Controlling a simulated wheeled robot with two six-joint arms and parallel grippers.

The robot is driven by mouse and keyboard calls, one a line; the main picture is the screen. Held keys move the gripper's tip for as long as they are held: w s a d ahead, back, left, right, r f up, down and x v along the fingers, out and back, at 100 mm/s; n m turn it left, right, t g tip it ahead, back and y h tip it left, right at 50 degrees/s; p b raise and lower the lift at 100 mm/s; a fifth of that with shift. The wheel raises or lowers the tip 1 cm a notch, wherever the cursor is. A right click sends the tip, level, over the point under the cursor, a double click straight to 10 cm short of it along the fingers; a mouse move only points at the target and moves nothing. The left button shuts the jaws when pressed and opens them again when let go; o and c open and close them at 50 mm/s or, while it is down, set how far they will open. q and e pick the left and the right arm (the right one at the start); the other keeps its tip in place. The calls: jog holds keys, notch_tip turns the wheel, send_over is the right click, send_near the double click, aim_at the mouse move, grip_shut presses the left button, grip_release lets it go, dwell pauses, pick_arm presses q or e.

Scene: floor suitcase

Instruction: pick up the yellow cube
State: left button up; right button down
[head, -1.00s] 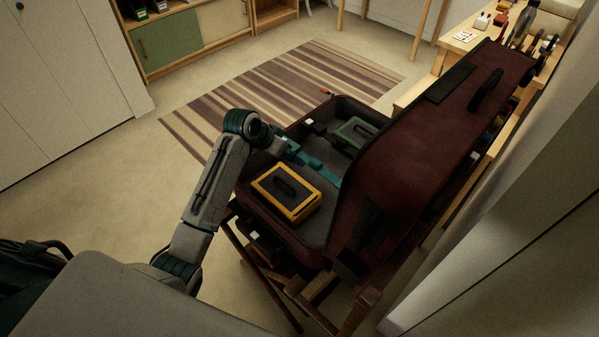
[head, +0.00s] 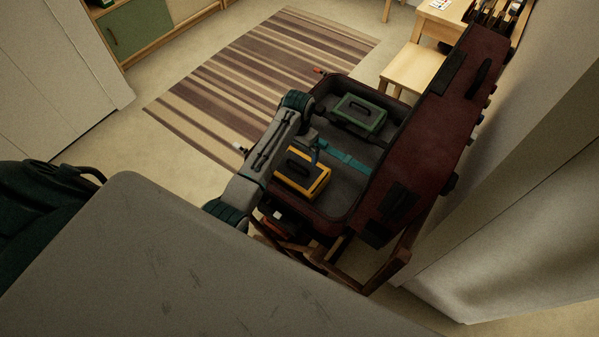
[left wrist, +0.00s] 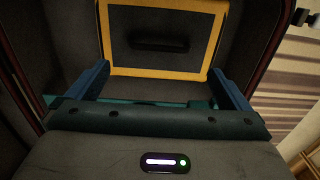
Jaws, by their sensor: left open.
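The yellow cube (head: 296,184) is a yellow box with a dark top panel and a dark handle. It lies in the near end of the open suitcase (head: 338,217). In the left wrist view the yellow cube (left wrist: 190,58) is upper centre, ahead of my fingers. My left gripper (head: 318,151) is just beyond the cube in the head view, partly hidden by its own arm. In the left wrist view its blue fingers (left wrist: 160,88) are apart with nothing held between them. Whether they touch the cube cannot be told. My right gripper is not in view.
A green box (head: 360,114) with a handle lies at the suitcase's far end. A teal strap (head: 345,158) crosses the middle. The raised dark red lid (head: 430,130) stands on the right. A wooden stand supports the suitcase. A striped rug (head: 265,80) lies beyond.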

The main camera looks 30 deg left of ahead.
aim_at(298, 162)
pick_arm(q)
jog(key=shift+s+f+p, duration=0.15)
jog(key=shift+f+p, duration=0.1)
jog(key=shift+f, duration=1.35)
jog(key=shift+s+f+p, duration=0.15)
jog(key=shift+f+p, duration=0.05)
jog(key=shift+f, duration=1.35)
jog(key=shift+r, duration=0.1)
jog(key=c, duration=1.9)
